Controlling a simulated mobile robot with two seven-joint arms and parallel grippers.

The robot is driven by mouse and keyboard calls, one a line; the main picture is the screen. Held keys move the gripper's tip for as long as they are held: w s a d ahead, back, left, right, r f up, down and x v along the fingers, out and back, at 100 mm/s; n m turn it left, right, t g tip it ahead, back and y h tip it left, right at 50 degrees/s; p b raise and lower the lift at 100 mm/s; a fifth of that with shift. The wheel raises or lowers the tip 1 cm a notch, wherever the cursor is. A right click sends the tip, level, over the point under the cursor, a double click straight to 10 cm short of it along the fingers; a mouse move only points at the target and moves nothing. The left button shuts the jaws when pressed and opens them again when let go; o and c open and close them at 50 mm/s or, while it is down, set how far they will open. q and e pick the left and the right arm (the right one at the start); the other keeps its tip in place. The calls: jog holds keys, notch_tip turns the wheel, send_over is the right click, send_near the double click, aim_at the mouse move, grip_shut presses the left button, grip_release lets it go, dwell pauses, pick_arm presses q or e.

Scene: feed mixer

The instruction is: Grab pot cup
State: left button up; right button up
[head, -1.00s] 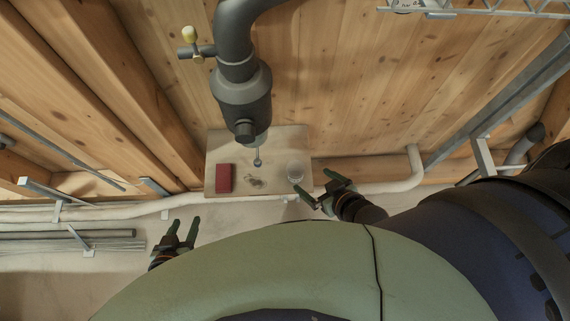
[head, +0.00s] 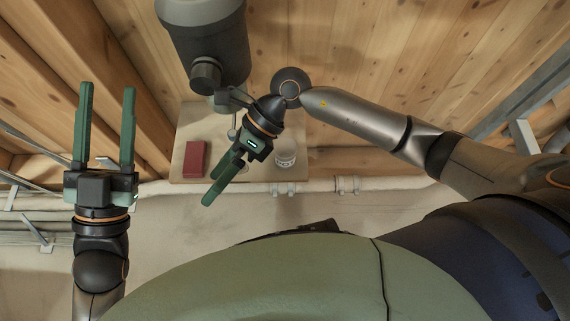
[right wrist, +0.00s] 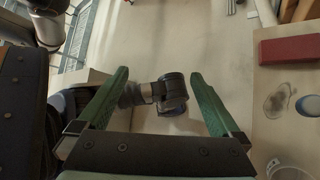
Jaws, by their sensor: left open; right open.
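A small pale, see-through cup (head: 286,156) stands on the wooden board in the head view, just right of my right gripper. Part of it shows in the lower right corner of the right wrist view (right wrist: 289,172). My right gripper (head: 208,188) is open and empty; it reaches over the board, fingers pointing down-left, away from the cup. In the right wrist view its open fingers (right wrist: 160,73) have the floor behind them. My left gripper (head: 107,88) is open and empty at the far left, fingers pointing up, well away from the cup.
A red block (head: 194,160) lies on the wooden board (head: 190,122), left of the cup. A small round thing (right wrist: 278,99) lies between them in the right wrist view. A large grey cylinder (head: 210,40) hangs above the board. A pale pipe (head: 320,186) runs along the wall.

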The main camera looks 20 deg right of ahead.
jog(key=w+d+f+n+t+h+b, duration=0.2)
jog(key=w+d+f+h+b, duration=0.1)
jog(key=w+d+f+h, duration=0.4)
jog(key=t+h+b, duration=0.2)
jog(key=h+b, duration=0.1)
send_over(285, 153)
jog(key=s, duration=0.2)
jog(key=f, duration=0.8)
jog(key=shift+s+a+f, duration=0.2)
jog(key=shift+a+f, duration=0.05)
jog(key=shift+a, duration=0.15)
jog(key=shift+w+d+f+b, duration=0.1)
jog(key=shift+f+b, duration=0.5)
jog(key=shift+f, duration=0.9)
jog(key=shift+w+f+b, duration=0.1)
jog(key=shift+f+b, duration=0.45)
jog(key=shift+f, duration=0.9)
pick_arm(q)
jog(key=s+m+h, duration=0.1)
jog(key=h, duration=0.1)
jog(key=s+d+f+m+h, duration=0.1)
jog(key=s+h, duration=0.1)
jog(key=s+f+m+h, duration=0.1)
jog(key=shift+s+d+f+h, duration=0.1)
jog(key=shift+s+d+h, duration=0.15)
jog(key=shift+h, duration=0.15)
pick_arm(e)
jog(key=shift+c, duration=0.2)
